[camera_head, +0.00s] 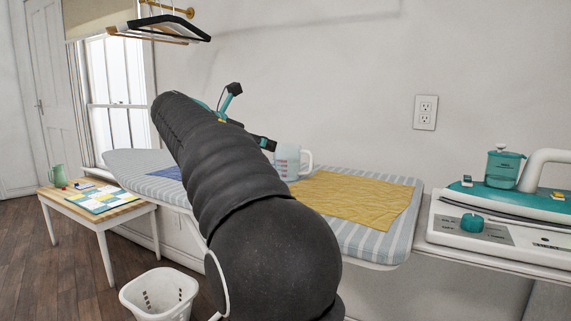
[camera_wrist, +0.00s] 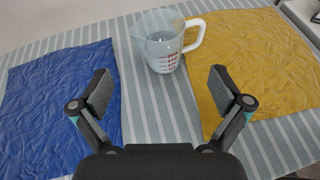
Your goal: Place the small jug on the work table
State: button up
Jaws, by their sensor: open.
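A clear measuring jug (camera_head: 286,163) with a white handle and red markings stands upright on the striped ironing board. In the wrist view the jug (camera_wrist: 162,52) stands between a blue and a yellow cloth, its handle to the right. My gripper (camera_wrist: 160,92) is open and empty, with its fingers apart and the jug beyond them near the middle. In the head view my arm hides most of the gripper; a dark finger shows just left of the jug. A low wooden table (camera_head: 132,210), likely the work table, stands at the left.
The table bears a patchwork mat (camera_head: 100,200) and a green pitcher (camera_head: 57,175). The yellow cloth (camera_head: 350,197) and blue cloth (camera_wrist: 62,95) lie on the ironing board (camera_head: 398,235). A white basket (camera_head: 160,296) stands on the floor. A steam station (camera_head: 490,235) is at right.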

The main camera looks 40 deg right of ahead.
aim_at(278, 151)
jog(key=x, duration=0.7)
jog(key=shift+d+f, duration=0.1)
jog(key=shift+f, duration=0.05)
jog(key=shift+f+b+x, duration=0.15)
jog(key=shift+b+x, duration=0.1)
jog(key=shift+x, duration=1.1)
jog(key=shift+f+b+x, duration=0.1)
jog(key=shift+b+x, duration=0.15)
jog(key=shift+x, duration=1.05)
jog(key=shift+s, duration=0.2)
jog(key=c, duration=1.5)
jog(key=shift+r, duration=0.2)
jog(key=shift+r+p, duration=0.55)
jog(key=shift+r, duration=0.85)
jog(key=s+d+r+p, duration=0.1)
jog(key=s+d+r, duration=0.3)
jog(key=s+r, duration=0.3)
jog(key=shift+s+d+r, duration=0.25)
jog(key=shift+s+r, duration=0.15)
jog(key=shift+s, duration=1.35)
jog(key=shift+s, duration=0.1)
